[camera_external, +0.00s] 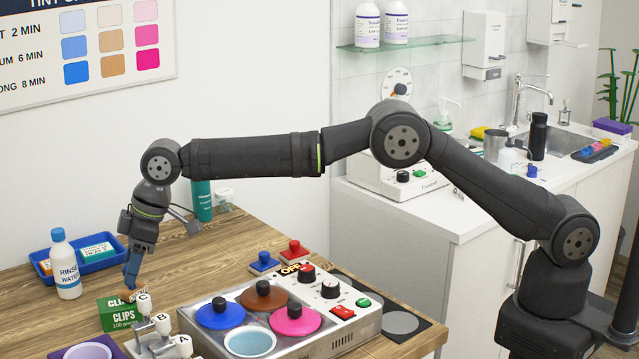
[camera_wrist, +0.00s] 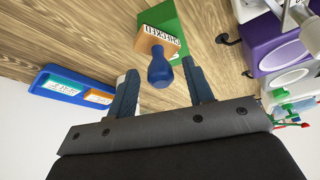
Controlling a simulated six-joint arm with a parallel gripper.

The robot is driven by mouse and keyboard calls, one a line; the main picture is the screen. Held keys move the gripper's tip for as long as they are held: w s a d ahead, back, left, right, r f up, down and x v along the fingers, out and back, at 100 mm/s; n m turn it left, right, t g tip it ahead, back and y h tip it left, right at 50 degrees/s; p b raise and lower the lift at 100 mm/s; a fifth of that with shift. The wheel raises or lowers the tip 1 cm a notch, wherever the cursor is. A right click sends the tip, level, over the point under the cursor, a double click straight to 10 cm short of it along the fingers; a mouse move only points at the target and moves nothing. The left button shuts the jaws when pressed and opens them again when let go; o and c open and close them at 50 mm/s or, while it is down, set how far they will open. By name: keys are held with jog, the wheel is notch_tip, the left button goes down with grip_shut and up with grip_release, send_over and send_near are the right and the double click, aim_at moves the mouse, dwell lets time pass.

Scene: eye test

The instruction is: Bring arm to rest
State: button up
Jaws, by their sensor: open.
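My gripper (camera_external: 131,276) points down over the left part of the wooden table, just above the green clips box (camera_external: 121,312). In the wrist view my gripper (camera_wrist: 159,66) is open, with one dark blue finger on each side of a stamp's blue knob (camera_wrist: 160,72). The stamp has a wooden base (camera_wrist: 155,43) with a printed label and appears to stand on the green box (camera_wrist: 170,15). A gap shows between the knob and each finger; nothing is held. In the external view the stamp is mostly hidden by the fingers.
A rack with A, B and C labels (camera_external: 160,338) stands close to the box. A rinse water bottle (camera_external: 66,265) and a blue tray (camera_external: 90,256) are to the left. A warmer with several pots (camera_external: 300,338) stands right. Bare table (camera_external: 190,255) lies behind the box.

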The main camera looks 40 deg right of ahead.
jog(key=shift+x, duration=1)
notch_tip(320, 180, up, 5)
jog(key=shift+f, duration=0.25)
jog(key=w+d+r, duration=0.5)
jog(key=d+r, duration=0.2)
jog(key=d, duration=0.4)
jog(key=w+d+f+m+t, duration=0.1)
jog(key=w+d+f+m, duration=0.15)
jog(key=d, duration=0.45)
jog(key=w+d+f+m+h, duration=0.1)
jog(key=w+d, duration=0.2)
jog(key=d, duration=0.5)
jog(key=w+d+f+m+t, duration=0.1)
jog(key=w+d+f+m, duration=0.15)
jog(key=d, duration=0.45)
jog(key=a+f, duration=0.5)
jog(key=a, duration=0.5)
jog(key=shift+s+n, duration=0.3)
jog(key=shift+s, duration=0.1)
